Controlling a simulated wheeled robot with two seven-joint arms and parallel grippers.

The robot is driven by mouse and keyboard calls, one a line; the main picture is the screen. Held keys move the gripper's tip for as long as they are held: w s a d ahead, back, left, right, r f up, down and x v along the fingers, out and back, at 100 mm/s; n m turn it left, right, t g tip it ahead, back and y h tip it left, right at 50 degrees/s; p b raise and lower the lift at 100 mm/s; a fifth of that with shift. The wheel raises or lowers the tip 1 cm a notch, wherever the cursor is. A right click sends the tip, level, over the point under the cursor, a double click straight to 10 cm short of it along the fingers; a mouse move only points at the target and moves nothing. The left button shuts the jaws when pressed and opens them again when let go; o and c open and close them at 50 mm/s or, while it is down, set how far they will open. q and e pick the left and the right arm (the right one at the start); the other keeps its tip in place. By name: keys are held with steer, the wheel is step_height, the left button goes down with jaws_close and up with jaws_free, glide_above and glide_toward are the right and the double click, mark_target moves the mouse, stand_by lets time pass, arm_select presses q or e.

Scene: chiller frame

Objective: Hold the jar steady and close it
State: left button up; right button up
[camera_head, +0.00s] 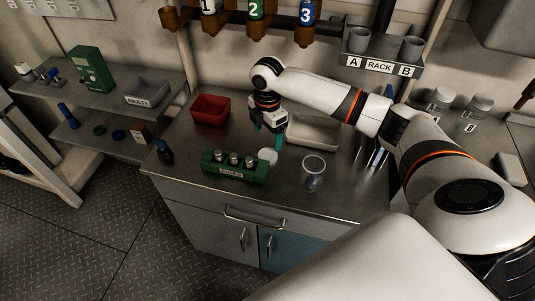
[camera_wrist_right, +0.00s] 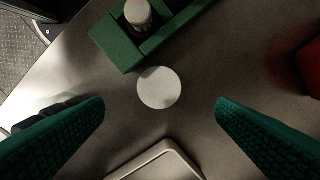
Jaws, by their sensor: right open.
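A clear, open-topped jar (camera_head: 313,174) stands upright on the steel worktop toward its front right. A round white lid (camera_head: 267,156) lies flat on the worktop, left of the jar and beside the green fuse block. The lid also shows in the right wrist view (camera_wrist_right: 159,87), midway between the fingers. My right gripper (camera_head: 268,142) points down above the worktop, just behind the lid in the head view. Its green fingers are wide apart with nothing between them. My left gripper is not in view.
A green fuse block (camera_head: 235,168) holding metal cylinders stands left of the lid. A red bin (camera_head: 210,109) and a grey tray (camera_head: 315,131) stand farther back. A small dark bottle (camera_head: 164,153) is at the left edge. Jars (camera_head: 478,107) stand at the right.

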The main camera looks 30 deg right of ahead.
mark_target(267, 155)
steer(key=shift+f, duration=1.4)
steer(key=shift+f, duration=0.1)
steer(key=f, duration=0.3)
steer(key=f+p, duration=0.1)
steer(key=f, duration=0.1)
steer(key=shift+s+a, duration=0.1)
steer(key=shift+a, duration=0.15)
steer(key=c, duration=1)
